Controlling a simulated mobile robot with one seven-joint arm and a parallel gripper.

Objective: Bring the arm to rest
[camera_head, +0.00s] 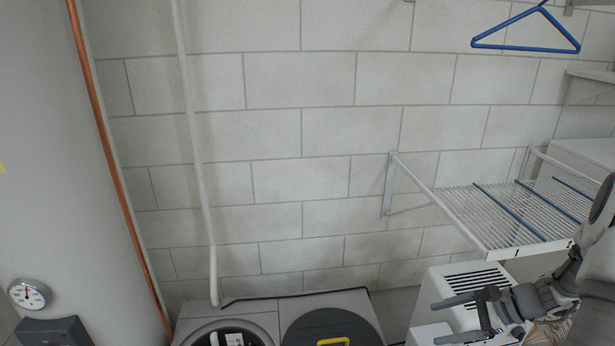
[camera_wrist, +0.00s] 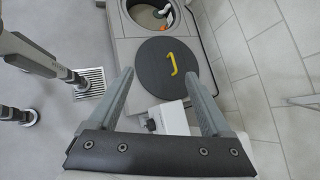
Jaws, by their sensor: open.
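My gripper (camera_head: 466,318) is at the lower right in the head view, in front of a white slatted unit (camera_head: 430,310). In the wrist view my gripper (camera_wrist: 160,98) has its two grey fingers well apart, with nothing held between them. It is open and empty. My arm comes in from the right edge of the head view, beside the wire shelf.
A white wire shelf (camera_head: 460,203) juts from the block wall, close to my arm. A dark round lid (camera_head: 300,328) with a yellow handle (camera_head: 333,341) lies low in the middle. A copper pipe (camera_head: 115,165) and a gauge (camera_head: 29,294) are at left. A blue hanger (camera_head: 525,47) hangs upper right.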

